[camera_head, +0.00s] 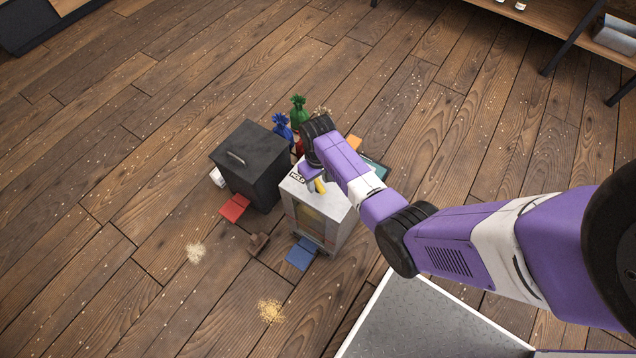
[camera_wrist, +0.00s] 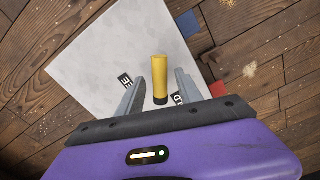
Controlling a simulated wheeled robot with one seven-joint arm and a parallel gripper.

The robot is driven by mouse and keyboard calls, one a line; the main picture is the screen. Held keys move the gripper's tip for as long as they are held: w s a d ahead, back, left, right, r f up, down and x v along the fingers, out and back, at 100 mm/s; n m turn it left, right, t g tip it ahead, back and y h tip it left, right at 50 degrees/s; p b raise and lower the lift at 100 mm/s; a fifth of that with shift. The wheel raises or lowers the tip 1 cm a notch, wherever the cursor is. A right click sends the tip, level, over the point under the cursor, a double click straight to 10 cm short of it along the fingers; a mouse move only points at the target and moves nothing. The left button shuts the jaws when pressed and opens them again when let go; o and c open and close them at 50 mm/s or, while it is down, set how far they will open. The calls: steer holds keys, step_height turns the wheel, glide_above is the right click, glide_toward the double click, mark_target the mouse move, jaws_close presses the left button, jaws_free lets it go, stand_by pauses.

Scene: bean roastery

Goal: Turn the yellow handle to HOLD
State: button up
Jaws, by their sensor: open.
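The yellow handle (camera_wrist: 160,77) stands out from a dark base on the pale top of a grey box in the wrist view. In the head view the yellow handle (camera_head: 319,187) is small and partly hidden by my arm. My gripper (camera_wrist: 157,86) is open, with one finger on each side of the handle and a visible gap to both. One label (camera_wrist: 125,81) lies left of the handle, partly covered by a finger. Another label (camera_wrist: 178,99), ending in what looks like a D, lies right of the base, mostly hidden. A label (camera_head: 297,177) also shows in the head view, too small to read surely.
The grey box (camera_head: 327,236) stands on the plank floor beside a black lidded bin (camera_head: 254,190). Blue (camera_head: 283,128) and green (camera_head: 299,110) tied bags stand behind. Red (camera_head: 235,207) and blue (camera_head: 303,253) flat pieces and spilled beans lie around. Open floor stretches left.

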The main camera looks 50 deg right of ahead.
steer(key=shift+f, duration=0.4)
jaws_close()
steer(key=shift+r+n+p, duration=0.1)
steer(key=shift+n+p, duration=0.35)
steer(key=shift+n, duration=0.65)
steer(key=shift+n+p, duration=0.55)
steer(key=shift+n, duration=1.35)
